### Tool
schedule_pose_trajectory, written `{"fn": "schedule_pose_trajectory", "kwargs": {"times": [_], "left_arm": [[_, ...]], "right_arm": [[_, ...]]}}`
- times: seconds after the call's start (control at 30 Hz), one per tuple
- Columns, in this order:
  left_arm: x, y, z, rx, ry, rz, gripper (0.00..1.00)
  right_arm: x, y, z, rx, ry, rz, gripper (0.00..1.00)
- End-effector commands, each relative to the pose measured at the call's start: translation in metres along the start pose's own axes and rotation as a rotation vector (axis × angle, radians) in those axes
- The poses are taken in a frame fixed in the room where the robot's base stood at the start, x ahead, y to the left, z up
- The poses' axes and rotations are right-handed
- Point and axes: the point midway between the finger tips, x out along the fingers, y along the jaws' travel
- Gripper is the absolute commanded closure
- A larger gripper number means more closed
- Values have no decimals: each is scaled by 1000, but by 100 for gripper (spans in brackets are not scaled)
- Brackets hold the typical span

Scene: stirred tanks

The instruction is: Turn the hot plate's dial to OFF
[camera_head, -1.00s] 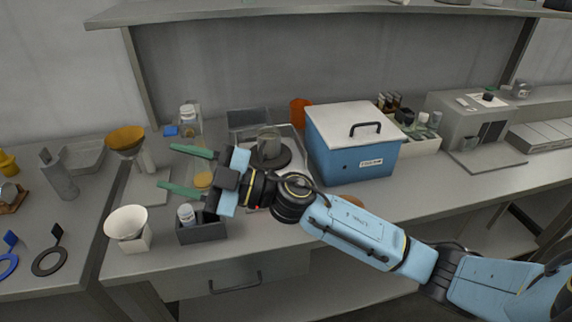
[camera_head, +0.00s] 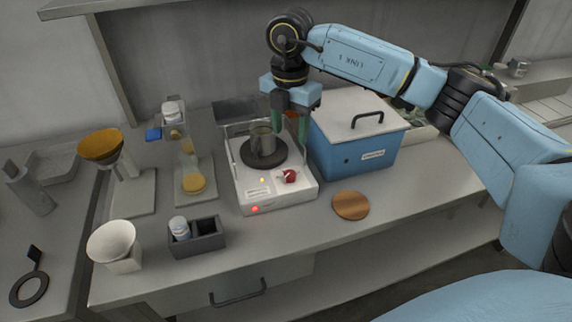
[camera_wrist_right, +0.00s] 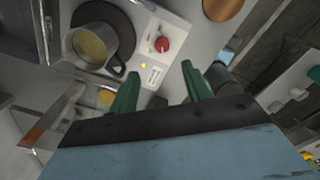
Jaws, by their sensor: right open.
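The white hot plate (camera_head: 282,190) stands near the middle of the bench, with a red dial (camera_head: 290,175) on its front right. A yellow light and a red light glow on its front. A metal beaker (camera_head: 263,139) stands on its dark round plate. My right gripper (camera_head: 290,128) points down above the back right of the hot plate, its green fingers apart and empty. In the right wrist view the dial (camera_wrist_right: 162,44) and the beaker (camera_wrist_right: 93,45) lie beyond the open fingers (camera_wrist_right: 160,85). The dial's setting marks are too small to read. My left gripper is out of view.
A blue box (camera_head: 350,160) with a white lid stands close to the right of the hot plate. A wooden disc (camera_head: 351,205) lies at front right. A grey holder (camera_head: 205,238) with a bottle, a white funnel (camera_head: 115,243) and a glass stand (camera_head: 194,190) are to the left.

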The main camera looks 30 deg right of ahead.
Motion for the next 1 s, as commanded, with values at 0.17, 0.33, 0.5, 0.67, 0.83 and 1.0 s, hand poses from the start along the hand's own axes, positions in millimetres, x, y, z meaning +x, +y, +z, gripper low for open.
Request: {"fn": "schedule_pose_trajectory", "kwargs": {"times": [0.17, 0.33, 0.5, 0.67, 0.83, 1.0], "left_arm": [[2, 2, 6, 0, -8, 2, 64], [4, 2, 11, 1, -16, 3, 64], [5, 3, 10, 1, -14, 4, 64], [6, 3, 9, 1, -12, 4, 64], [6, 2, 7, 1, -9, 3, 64], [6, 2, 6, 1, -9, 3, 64]], "right_arm": [[37, -1, -1, -2, 4, -3, 51], [74, -1, -2, -4, 4, -2, 51], [102, 0, -2, -5, 5, 0, 51], [117, 0, -2, -5, 5, 0, 51], [121, 0, -2, -5, 5, 2, 51], [121, 0, -2, -5, 5, 2, 51]]}}
